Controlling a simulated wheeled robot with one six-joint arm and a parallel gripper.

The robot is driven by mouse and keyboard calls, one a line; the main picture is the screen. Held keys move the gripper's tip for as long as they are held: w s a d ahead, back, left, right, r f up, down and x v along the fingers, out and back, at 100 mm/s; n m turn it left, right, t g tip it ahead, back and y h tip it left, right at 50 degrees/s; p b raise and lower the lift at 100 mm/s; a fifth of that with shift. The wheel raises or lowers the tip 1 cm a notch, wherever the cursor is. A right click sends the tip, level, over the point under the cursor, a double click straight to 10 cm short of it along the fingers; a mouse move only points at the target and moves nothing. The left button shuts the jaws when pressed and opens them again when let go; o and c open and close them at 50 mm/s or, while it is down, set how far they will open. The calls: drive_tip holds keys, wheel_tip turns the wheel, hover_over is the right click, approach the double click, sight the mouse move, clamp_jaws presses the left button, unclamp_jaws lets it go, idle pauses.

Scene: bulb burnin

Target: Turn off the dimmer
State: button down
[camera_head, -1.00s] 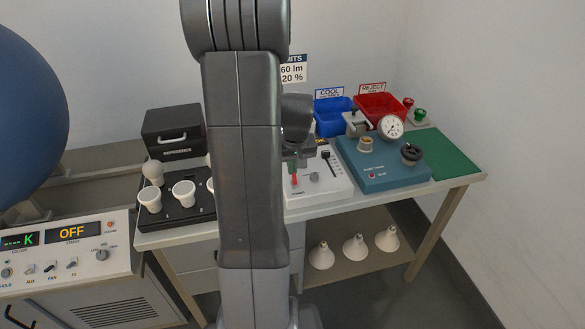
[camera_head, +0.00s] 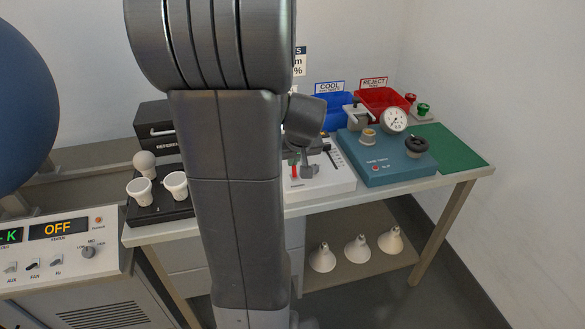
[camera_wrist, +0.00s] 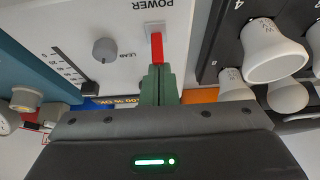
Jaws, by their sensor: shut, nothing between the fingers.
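The white dimmer box (camera_head: 325,186) stands on the table, partly hidden behind my arm in the head view. In the wrist view its panel (camera_wrist: 120,20) fills the upper middle, with a red power switch (camera_wrist: 157,48), a grey level knob (camera_wrist: 105,50) and a slider (camera_wrist: 88,88). My gripper (camera_wrist: 158,70) is shut and empty, its green fingertips just below the red switch in the picture. They overlap its lower end; I cannot tell whether they touch it. The red switch also shows in the head view (camera_head: 294,171).
A black rack (camera_head: 160,208) with white bulbs is left of the box. A teal gauge fixture (camera_head: 385,175) is to its right, with blue (camera_head: 330,108) and red (camera_head: 383,100) bins behind. A console (camera_head: 60,262) reading OFF stands at the left.

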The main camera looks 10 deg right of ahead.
drive_tip(key=shift+s+d+f+t+b, duration=0.15)
drive_tip(key=shift+s+t+b, duration=0.4)
drive_tip(key=shift+b, duration=1.5)
drive_tip(key=shift+s+a+f+t+b, duration=0.15)
drive_tip(key=shift+t+b, duration=0.7)
drive_tip(key=shift+b, duration=1.15)
drive_tip(key=shift+s+d+f+t+b, duration=0.1)
drive_tip(key=shift+s+t+b, duration=0.45)
drive_tip(key=shift+b, duration=1.5)
drive_tip(key=shift+w+r+p, duration=0.25)
drive_tip(key=shift+r+p, duration=0.2)
drive_tip(key=shift+p, duration=0.2)
drive_tip(key=shift+r, duration=0.15)
drive_tip(key=shift+r+p, duration=0.5)
drive_tip(key=shift+r, duration=0.15)
